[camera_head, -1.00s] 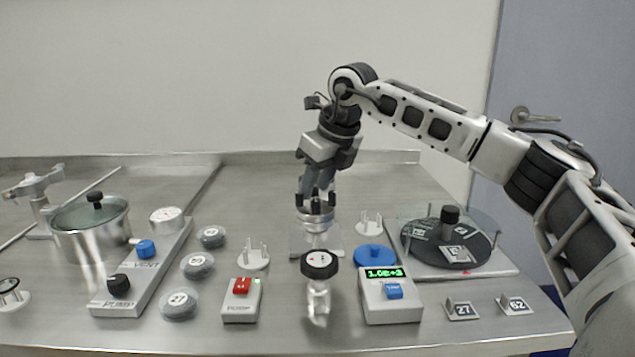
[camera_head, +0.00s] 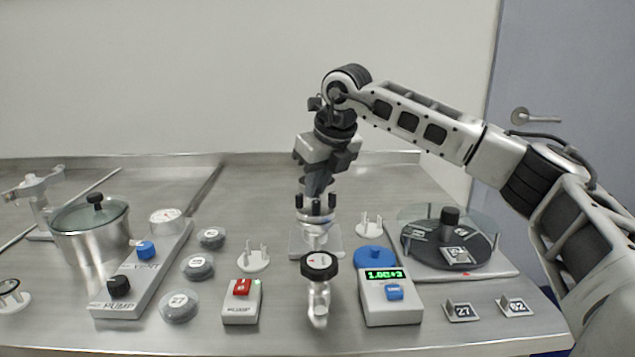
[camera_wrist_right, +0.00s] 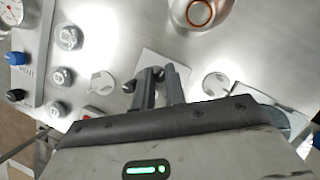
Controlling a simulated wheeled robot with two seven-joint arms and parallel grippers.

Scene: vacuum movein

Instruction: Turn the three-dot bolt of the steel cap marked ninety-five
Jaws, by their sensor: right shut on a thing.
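A steel cap (camera_head: 313,222) stands on a pale square plate (camera_head: 334,243) near the middle of the table, with several dark upright bolts around its top. I cannot read its number or any bolt's dots. My right gripper (camera_head: 316,199) points down from above and is shut on one of the bolts, between the fingers and largely hidden by them. In the right wrist view the two grey fingers (camera_wrist_right: 161,85) stand close together over the plate, and a dark bolt shows beside their tips. My left gripper is not in view.
A black handwheel valve (camera_head: 319,265) stands just in front of the cap. A blue-button display box (camera_head: 391,302) and a turntable (camera_head: 420,249) are to the right. A red-switch box (camera_head: 242,302), round numbered pucks (camera_head: 179,306) and a steel pot (camera_head: 88,240) are to the left.

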